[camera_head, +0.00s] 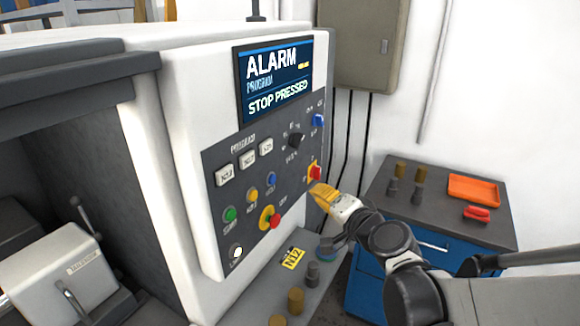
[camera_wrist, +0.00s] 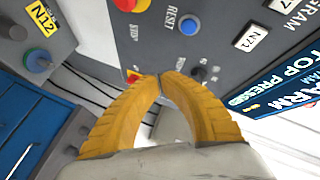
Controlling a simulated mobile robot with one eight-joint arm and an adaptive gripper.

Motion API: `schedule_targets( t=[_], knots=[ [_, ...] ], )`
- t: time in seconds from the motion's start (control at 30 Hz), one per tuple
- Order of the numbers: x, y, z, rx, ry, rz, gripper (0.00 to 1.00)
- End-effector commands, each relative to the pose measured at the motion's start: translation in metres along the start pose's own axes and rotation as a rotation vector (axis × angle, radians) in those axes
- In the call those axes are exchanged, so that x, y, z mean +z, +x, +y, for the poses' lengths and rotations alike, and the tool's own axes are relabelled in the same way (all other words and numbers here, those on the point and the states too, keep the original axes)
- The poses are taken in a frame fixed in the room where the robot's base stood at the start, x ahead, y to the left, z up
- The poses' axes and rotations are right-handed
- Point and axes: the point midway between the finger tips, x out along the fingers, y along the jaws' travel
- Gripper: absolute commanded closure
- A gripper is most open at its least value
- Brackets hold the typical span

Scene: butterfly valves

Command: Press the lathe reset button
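The lathe control panel (camera_head: 225,155) faces my arm on the machine's white housing. The blue button (camera_head: 271,180) sits on it; in the wrist view the blue button (camera_wrist: 189,24) has the label RESET beside it. A red stop button (camera_head: 274,221) with a yellow surround lies below it, and the red stop button (camera_wrist: 130,3) is partly cut off in the wrist view. My gripper (camera_head: 318,188) has yellow fingers, just right of the panel's lower right part and apart from the blue button. In the wrist view the fingertips (camera_wrist: 160,76) meet, with nothing visible between them.
The screen (camera_head: 273,78) reads ALARM and STOP PRESSED. A red and yellow switch (camera_head: 315,173) is close to my fingertips. Green (camera_head: 229,214) and yellow (camera_head: 252,195) buttons are near the blue one. A blue cabinet (camera_head: 440,215) with an orange tray (camera_head: 474,188) stands right.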

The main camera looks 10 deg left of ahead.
Motion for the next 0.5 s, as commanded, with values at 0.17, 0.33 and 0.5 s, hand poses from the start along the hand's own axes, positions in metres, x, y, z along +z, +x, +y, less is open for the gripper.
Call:
schedule_targets(
  t=[0.17,0.33,0.5],
  knots=[
    [0.0,0.0,0.0,0.001,-0.001,-0.001,1.0],
    [0.002,0.003,-0.001,0.001,-0.001,-0.001,1.0],
    [0.01,0.017,-0.008,0.001,-0.002,-0.004,1.0]
  ],
)
